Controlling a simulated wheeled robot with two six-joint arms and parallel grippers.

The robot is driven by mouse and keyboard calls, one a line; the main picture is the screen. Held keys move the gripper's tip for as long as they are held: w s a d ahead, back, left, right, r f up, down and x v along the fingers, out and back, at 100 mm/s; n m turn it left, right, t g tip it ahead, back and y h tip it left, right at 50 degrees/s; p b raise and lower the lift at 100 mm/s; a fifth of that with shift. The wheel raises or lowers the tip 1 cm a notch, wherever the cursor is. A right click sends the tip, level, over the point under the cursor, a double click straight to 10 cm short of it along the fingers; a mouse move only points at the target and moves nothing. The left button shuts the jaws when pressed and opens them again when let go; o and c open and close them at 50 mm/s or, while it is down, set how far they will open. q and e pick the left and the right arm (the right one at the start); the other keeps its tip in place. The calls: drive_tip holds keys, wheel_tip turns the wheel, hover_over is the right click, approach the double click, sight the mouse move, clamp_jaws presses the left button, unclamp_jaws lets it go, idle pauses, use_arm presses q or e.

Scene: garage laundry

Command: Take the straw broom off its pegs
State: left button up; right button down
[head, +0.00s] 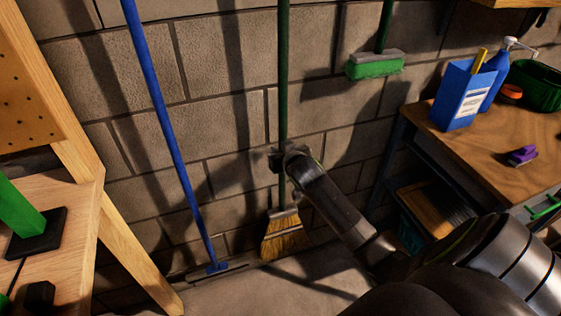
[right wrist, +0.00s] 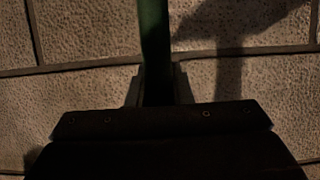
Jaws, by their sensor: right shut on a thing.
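The straw broom (head: 285,236) hangs upright in front of the block wall, bristles down, with a long dark green handle. The handle runs up out of the top of the head view, so its pegs are not visible. My right gripper (head: 284,156) is shut on the green handle above the bristle head. The right wrist view shows the handle (right wrist: 154,45) between the two fingers. I cannot tell whether the bristles touch the floor. My left gripper is not in view.
A blue-handled mop (head: 165,115) leans left of the broom. A green brush (head: 375,65) hangs to the right. A wooden workbench (head: 490,150) with a blue box (head: 463,95) stands at right. A wooden shelf unit (head: 70,215) is at left.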

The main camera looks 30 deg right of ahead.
drive_tip(key=s+a, duration=0.2)
drive_tip(key=s, duration=0.7)
drive_tip(key=s+a, duration=0.2)
drive_tip(key=s, duration=0.8)
drive_tip(key=shift+a+b, duration=0.3)
